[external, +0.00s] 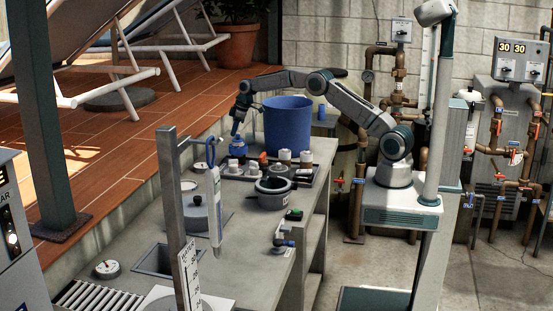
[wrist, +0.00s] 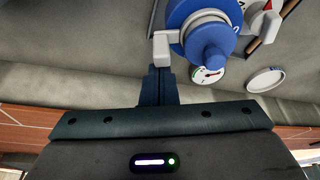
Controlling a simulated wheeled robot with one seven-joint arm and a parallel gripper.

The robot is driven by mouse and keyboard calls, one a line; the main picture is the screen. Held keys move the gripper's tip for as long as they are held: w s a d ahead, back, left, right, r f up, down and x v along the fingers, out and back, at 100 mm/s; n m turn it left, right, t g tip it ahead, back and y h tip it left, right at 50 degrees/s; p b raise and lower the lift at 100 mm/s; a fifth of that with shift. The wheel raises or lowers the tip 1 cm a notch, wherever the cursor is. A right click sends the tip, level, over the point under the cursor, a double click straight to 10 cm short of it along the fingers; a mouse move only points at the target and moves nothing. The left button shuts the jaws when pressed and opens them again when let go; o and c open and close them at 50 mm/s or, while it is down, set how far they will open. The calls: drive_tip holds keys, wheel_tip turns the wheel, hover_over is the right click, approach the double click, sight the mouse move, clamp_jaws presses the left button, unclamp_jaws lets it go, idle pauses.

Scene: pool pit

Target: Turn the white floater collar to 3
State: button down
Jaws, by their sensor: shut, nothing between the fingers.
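My gripper (external: 236,131) points down at the blue floater (external: 238,148) at the left end of a tray on the counter. In the wrist view, its dark fingers (wrist: 157,75) are together and empty, beside the blue floater (wrist: 212,50). A pale block at the fingertips is next to the blue floater's rim; I cannot tell whether they touch. White-topped floaters (external: 285,155) stand farther right in the tray. I cannot tell which carries the white collar, and no collar number is readable.
A large blue bucket (external: 288,126) stands behind the tray. An orange-topped item (external: 263,157) is in the tray. A dark pot (external: 273,193) stands in front. A dial (wrist: 208,75) shows in the wrist view.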

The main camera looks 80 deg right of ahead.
drive_tip(key=shift+s+m, duration=0.1)
drive_tip(key=shift+m, duration=0.2)
drive_tip(key=shift+s+d+f+m+h+b, duration=0.15)
drive_tip(key=shift+s+d+m+h+b, duration=0.2)
drive_tip(key=shift+m+b, duration=0.65)
drive_tip(key=s+a+m+g+h+b, duration=0.1)
drive_tip(key=s+a+m+g+h, duration=0.2)
drive_tip(key=m, duration=1.6)
drive_tip(key=s+a+h, duration=0.1)
drive_tip(key=s, duration=0.3)
drive_tip(key=shift+s+r+g, duration=0.2)
drive_tip(key=shift+s+g, duration=0.05)
drive_tip(key=shift+g, duration=0.05)
drive_tip(key=shift+a, duration=0.15)
drive_tip(key=shift+w, duration=0.1)
